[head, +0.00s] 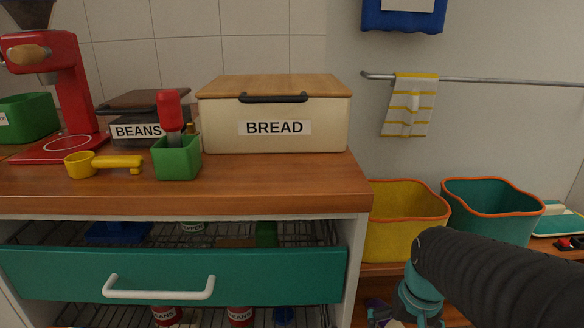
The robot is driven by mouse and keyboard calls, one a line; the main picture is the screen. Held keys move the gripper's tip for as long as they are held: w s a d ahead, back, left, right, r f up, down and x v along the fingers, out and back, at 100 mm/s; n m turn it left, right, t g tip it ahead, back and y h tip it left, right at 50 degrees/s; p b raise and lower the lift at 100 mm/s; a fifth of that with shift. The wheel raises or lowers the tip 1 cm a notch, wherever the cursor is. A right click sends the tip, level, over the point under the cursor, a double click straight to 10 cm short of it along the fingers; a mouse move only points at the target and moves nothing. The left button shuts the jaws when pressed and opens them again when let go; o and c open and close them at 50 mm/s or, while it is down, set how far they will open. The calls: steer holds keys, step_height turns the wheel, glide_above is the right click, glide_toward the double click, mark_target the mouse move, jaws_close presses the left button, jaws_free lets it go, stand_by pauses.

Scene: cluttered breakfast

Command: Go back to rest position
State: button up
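My arm comes in from the lower right, with a black sleeve and a teal wrist joint. My gripper (380,314) shows only as a small dark part at the bottom edge, right of the counter unit. Its fingers are mostly cut off by the frame, so I cannot tell whether it is open or holds anything. The task names no other object.
A wooden counter (290,185) bears a bread box (225,130), beans box (125,115), green cup (178,160), yellow scoop (120,162) and red machine (85,90). The teal drawer (250,275) is below. Yellow (400,235) and teal (495,220) bins stand right, beside my arm.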

steer(key=s+a+r+n+t, duration=0.1)
steer(key=s+a+r+t, duration=0.1)
steer(key=r, duration=0.3)
steer(key=s+a+r+n+t+p, duration=0.1)
steer(key=s+a+r+t, duration=0.1)
steer(key=r, duration=0.3)
steer(key=shift+s+a+p, duration=0.15)
steer(key=shift+s+p, duration=0.15)
steer(key=shift+s, duration=0.55)
